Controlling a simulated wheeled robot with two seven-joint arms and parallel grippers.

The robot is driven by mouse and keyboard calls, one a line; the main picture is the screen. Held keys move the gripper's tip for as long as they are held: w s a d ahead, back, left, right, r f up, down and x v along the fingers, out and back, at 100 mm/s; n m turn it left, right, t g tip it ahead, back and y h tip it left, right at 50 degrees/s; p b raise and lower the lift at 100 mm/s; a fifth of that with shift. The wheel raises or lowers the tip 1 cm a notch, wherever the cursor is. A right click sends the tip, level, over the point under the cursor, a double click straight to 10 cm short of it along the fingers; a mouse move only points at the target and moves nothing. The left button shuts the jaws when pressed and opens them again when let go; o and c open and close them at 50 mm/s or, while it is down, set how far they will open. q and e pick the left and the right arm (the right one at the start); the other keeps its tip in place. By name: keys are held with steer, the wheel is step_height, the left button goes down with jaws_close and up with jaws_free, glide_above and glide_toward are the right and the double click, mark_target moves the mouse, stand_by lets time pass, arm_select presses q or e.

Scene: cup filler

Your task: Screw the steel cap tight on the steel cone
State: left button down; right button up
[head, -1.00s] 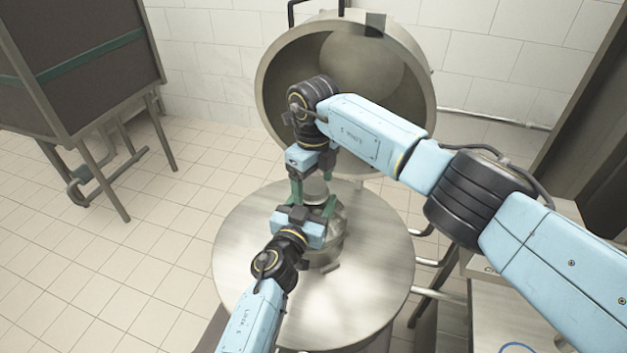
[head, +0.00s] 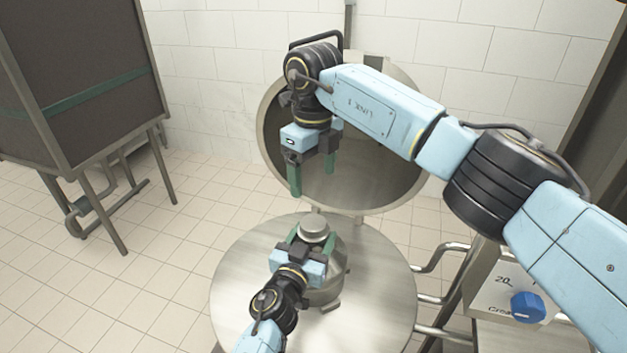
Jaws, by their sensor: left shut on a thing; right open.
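The steel cone (head: 330,283) stands upright on the round steel table top. The steel cap (head: 314,225) sits on the cone's top; I cannot tell how tight it is. My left gripper (head: 312,242) is shut on the cone, its green fingers on either side of the upper part just below the cap. My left gripper's body hides part of the cone's near side. My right gripper (head: 312,182) is open and empty, pointing down above the cap with a clear gap between.
The round steel table top (head: 375,300) is otherwise clear. Behind it stands a large open round steel lid (head: 400,185). A box with a blue knob (head: 528,307) and bent pipes are at the right. A dark cabinet (head: 75,85) stands at the left.

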arm_select(q)
steer(key=shift+c, duration=1.2)
jaws_free()
steer(key=p+v, duration=0.2)
steer(key=v, duration=1.1)
steer(key=shift+s, duration=0.25)
steer(key=shift+a+f, duration=0.1)
